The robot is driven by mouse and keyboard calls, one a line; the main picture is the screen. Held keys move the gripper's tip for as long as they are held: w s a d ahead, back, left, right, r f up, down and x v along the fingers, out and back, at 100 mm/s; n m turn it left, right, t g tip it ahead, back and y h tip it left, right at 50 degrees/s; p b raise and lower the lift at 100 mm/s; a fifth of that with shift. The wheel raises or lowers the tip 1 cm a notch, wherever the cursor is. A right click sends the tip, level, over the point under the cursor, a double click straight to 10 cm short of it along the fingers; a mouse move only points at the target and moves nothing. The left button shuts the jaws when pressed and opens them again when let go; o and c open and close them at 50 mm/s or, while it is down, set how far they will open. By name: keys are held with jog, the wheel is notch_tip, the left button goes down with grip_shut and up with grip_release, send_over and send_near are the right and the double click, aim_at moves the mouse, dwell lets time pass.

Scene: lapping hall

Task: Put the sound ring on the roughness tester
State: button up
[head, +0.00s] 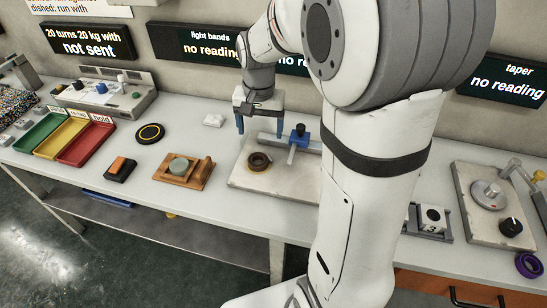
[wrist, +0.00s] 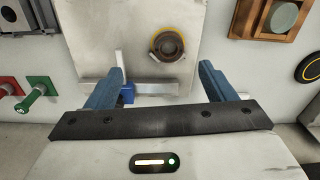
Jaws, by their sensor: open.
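A dark brown ring (head: 259,161) lies on a pale flat plate (head: 290,185) that carries a blue-topped post (head: 298,134) and a grey bar. In the wrist view the ring (wrist: 167,45) shows from above, with a yellowish rim around it. A purple ring (head: 528,265) lies at the far right of the bench. I cannot tell by label which device is the roughness tester. My gripper (head: 260,130) is open and empty, above the back of the plate, behind the ring. Its two blue fingers (wrist: 160,70) stand wide apart in the wrist view.
Left of the plate are a wooden block with a greenish disc (head: 180,165), a black disc with a yellow circle (head: 150,133) and coloured trays (head: 80,140). A device with a round table (head: 488,193) stands at right. My arm hides the middle right.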

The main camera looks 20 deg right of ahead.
jog(key=s+r+n+t, duration=0.2)
jog(key=s+n, duration=0.3)
jog(key=s, duration=1.2)
jog(key=shift+s+a+r, duration=0.35)
